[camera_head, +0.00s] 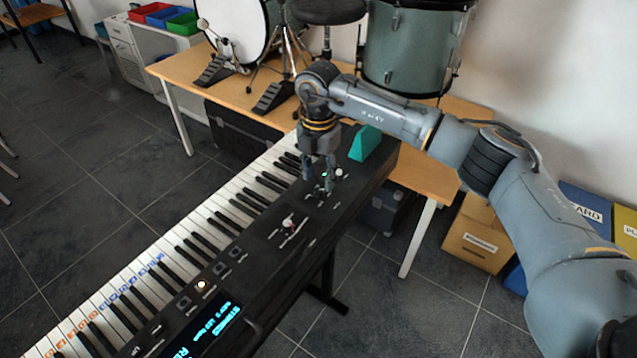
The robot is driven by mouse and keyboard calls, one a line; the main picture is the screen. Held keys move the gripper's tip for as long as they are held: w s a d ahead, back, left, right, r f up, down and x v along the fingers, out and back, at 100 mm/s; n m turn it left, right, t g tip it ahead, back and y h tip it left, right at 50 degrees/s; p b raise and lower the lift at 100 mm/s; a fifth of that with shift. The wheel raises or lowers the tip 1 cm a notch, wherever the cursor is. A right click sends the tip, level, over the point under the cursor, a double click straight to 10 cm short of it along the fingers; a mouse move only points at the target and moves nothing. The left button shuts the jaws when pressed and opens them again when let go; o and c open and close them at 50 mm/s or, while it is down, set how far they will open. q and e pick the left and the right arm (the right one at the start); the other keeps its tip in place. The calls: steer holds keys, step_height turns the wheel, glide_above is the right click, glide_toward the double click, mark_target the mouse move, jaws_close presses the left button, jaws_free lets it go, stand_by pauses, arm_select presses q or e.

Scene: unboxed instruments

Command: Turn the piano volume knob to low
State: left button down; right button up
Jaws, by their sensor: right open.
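The black electric piano (262,262) runs from the lower left to the middle of the view, with keys on its left side and a control panel on its right. My right gripper (319,186) points down over the far end of the panel, its fingers apart. Small controls lie under and around the fingertips, and the fingers partly hide them. A small white-topped control (339,172) sits just right of the fingers. I cannot tell which is the volume knob or whether the fingers touch one. My left gripper is out of view.
A teal block (365,143) stands on the piano's far end, close to my right gripper. Behind is a wooden table (185,70) with drums (412,48) and pedals. Boxes (474,236) stand on the floor at right. The piano's lit display (207,330) is at lower left.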

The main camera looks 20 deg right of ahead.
mark_target(318, 190)
step_height(318, 190, up, 8)
steer(key=shift+r, duration=0.15)
stand_by(0.5)
